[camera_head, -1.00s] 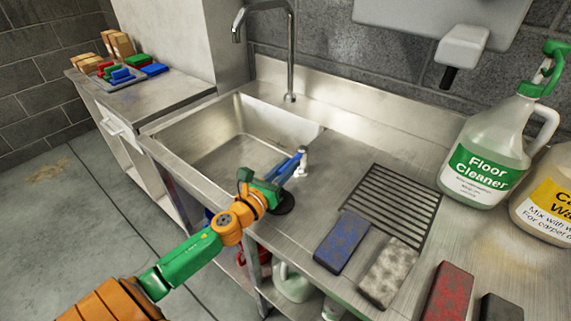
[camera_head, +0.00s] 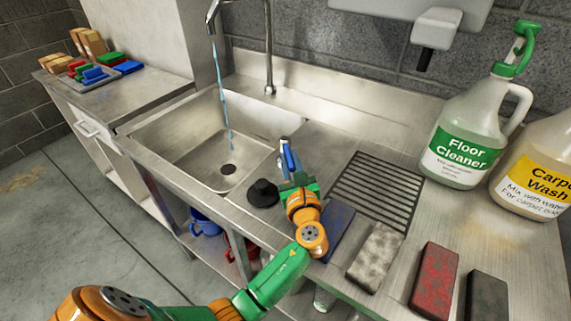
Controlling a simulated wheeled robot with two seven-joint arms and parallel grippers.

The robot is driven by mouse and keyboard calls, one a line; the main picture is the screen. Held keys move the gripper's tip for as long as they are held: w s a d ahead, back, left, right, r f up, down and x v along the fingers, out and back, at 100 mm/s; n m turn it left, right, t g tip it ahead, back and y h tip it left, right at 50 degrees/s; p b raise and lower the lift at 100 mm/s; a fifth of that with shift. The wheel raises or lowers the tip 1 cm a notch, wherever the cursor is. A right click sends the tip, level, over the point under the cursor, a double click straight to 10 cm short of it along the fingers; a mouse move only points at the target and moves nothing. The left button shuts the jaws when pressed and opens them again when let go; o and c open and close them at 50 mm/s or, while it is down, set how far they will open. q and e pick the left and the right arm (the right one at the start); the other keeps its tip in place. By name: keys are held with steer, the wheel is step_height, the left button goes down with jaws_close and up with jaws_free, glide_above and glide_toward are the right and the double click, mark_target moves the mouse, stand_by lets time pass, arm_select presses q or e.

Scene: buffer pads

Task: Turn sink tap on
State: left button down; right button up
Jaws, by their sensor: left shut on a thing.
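The steel sink (camera_head: 185,140) has a tall curved tap (camera_head: 268,45) behind it. A thin blue stream of water (camera_head: 222,95) runs from the spout into the basin near the drain. My left gripper (camera_head: 288,155), with blue fingers, is at the counter just right of the basin, where the small silver tap handle stands. It is shut on what appears to be that handle, which is mostly hidden by the fingers. My right gripper is out of view.
A black round stopper (camera_head: 263,193) lies left of my left gripper. A drain grate (camera_head: 378,188), blue pad (camera_head: 338,225), white pad (camera_head: 376,257), red pad (camera_head: 434,277) and black pad (camera_head: 487,298) lie to the right. Floor cleaner (camera_head: 460,150) and carpet wash (camera_head: 535,175) stand behind.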

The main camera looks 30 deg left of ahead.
mark_target(291, 160)
arm_select(q)
steer(key=shift+w+d+n+g+y, duration=0.15)
steer(key=shift+n+g+y, duration=0.15)
steer(key=c, duration=0.8)
jaws_free()
steer(key=r+p, duration=0.3)
steer(key=p, duration=0.1)
steer(key=r+p, duration=0.2)
steer(key=shift+s+d+r+p, duration=0.15)
steer(key=shift+s+r+p, duration=0.15)
steer(key=shift+p, duration=0.05)
steer(key=s+r+p, duration=0.1)
steer(key=s+d+r+p, duration=0.1)
steer(key=p, duration=0.1)
steer(key=s+r+p, duration=0.1)
steer(key=r+p, duration=0.1)
steer(key=shift+d, duration=0.15)
steer(key=s+d+r+p, duration=0.1)
steer(key=s+p, duration=0.1)
steer(key=s, duration=0.1)
steer(key=s+d+r+p, duration=0.1)
steer(key=s+d+p, duration=0.1)
steer(key=s, duration=0.1)
steer(key=s+d+r+p, duration=0.1)
steer(key=s+p, duration=0.2)
steer(key=shift+d+r, duration=0.2)
